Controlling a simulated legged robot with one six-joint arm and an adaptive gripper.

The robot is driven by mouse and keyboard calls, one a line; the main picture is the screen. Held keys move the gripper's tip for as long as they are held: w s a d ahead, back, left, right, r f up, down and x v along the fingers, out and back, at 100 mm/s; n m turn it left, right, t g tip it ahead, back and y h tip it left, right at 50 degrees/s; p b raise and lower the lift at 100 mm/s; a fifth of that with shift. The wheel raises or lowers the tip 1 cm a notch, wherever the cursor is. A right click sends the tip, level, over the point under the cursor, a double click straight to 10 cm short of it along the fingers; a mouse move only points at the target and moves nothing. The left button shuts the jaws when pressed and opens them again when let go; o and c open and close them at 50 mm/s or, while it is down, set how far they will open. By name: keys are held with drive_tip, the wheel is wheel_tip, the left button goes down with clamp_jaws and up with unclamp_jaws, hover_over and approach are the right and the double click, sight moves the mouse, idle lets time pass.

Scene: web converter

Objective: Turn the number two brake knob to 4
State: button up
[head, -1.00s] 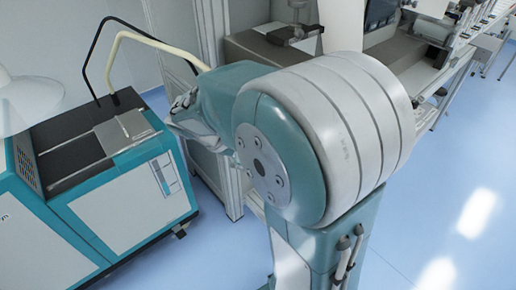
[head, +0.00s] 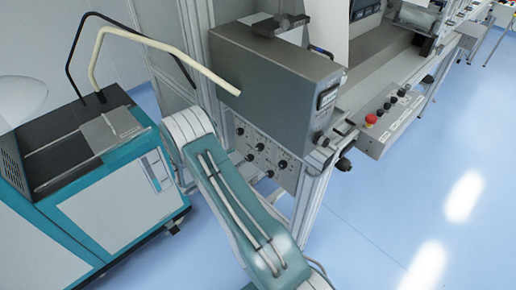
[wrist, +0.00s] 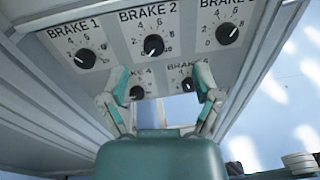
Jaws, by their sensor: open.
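In the wrist view the BRAKE 2 knob (wrist: 153,45) is a round black knob on a light grey panel (wrist: 185,45), under its printed label and inside a scale from 0 to 10. Its exact pointer setting is too small to read surely. My gripper (wrist: 162,84) is open and empty, its two fingers spread below the knob in the picture, apart from it. In the head view the knob (head: 260,146) is in the upper row of the panel; my gripper is hidden there.
The BRAKE 1 knob (wrist: 85,58) and BRAKE 3 knob (wrist: 228,33) flank it. Two lower knobs, one at left (wrist: 136,92) and one at right (wrist: 188,85), show between my fingers. A teal and white cabinet (head: 120,205) stands left. A control box with a red button (head: 370,120) is right.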

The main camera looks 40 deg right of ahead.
drive_tip(key=n+t, duration=0.1)
drive_tip(key=n, duration=0.1)
approach(258, 148)
drive_tip(key=shift+h, duration=0.4)
drive_tip(key=d, duration=0.6)
drive_tip(key=d+f, duration=0.1)
drive_tip(key=d, duration=0.3)
drive_tip(key=shift+w+d, duration=0.15)
drive_tip(key=shift+w, duration=0.2)
drive_tip(key=shift+c, duration=0.3)
clamp_jaws()
